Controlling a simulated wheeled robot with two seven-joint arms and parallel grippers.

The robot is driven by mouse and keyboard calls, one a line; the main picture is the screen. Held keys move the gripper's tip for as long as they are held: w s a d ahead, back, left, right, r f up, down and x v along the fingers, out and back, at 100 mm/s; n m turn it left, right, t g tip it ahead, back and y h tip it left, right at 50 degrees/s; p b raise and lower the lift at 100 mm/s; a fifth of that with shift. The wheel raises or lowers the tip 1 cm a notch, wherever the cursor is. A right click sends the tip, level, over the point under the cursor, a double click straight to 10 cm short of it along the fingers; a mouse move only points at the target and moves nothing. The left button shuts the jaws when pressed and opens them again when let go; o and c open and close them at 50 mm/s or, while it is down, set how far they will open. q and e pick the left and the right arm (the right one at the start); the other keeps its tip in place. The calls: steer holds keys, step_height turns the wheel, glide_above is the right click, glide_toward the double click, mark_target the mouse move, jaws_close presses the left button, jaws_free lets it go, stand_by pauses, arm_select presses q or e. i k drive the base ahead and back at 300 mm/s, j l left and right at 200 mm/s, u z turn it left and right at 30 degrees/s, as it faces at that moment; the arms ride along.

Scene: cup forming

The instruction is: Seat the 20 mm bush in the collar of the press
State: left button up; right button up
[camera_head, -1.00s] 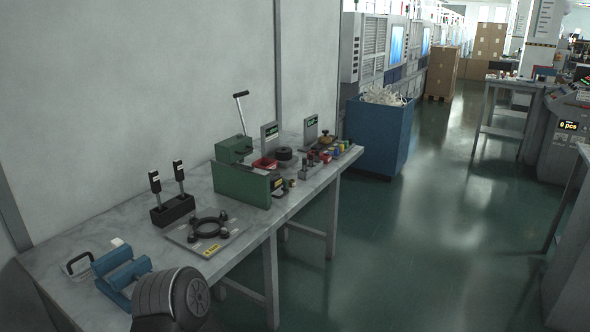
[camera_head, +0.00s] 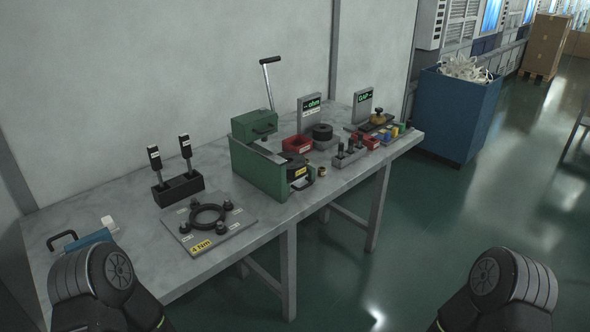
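The green press (camera_head: 262,160) with a tall black-gripped lever stands on the bench, left of the red bin. A dark round part (camera_head: 299,168) shows at its right side; I cannot tell whether this is the collar. A small brass-coloured ring (camera_head: 322,172) lies on the bench just right of the press. A grey block (camera_head: 348,159) with several dark upright pieces stands further right. No size mark can be read, so I cannot tell which piece is the 20 mm bush. Neither gripper shows; only my rounded dark arm links show at the bottom left and bottom right.
The grey bench (camera_head: 245,265) runs along the wall. A plate with a black ring (camera_head: 207,215), a black stand (camera_head: 178,188) and a blue item (camera_head: 92,239) are at left. A red bin (camera_head: 297,144) and two displays stand behind. A blue crate (camera_head: 455,112) is beyond the bench.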

mark_target(268, 171)
steer(key=i+l+u, duration=0.1)
steer(key=i+l, duration=0.15)
steer(key=i+l+u, duration=0.25)
steer(key=i+l, duration=0.15)
steer(key=l, duration=0.15)
steer(key=i+l+u, duration=0.25)
steer(key=i+l, duration=0.15)
steer(key=l, duration=0.25)
steer(key=i+l+u, duration=0.15)
steer(key=l, duration=0.2)
steer(key=i+l+u, duration=0.1)
steer(key=l, duration=0.25)
steer(key=i+l+u, duration=0.15)
steer(key=l, duration=0.25)
steer(key=i, duration=0.05)
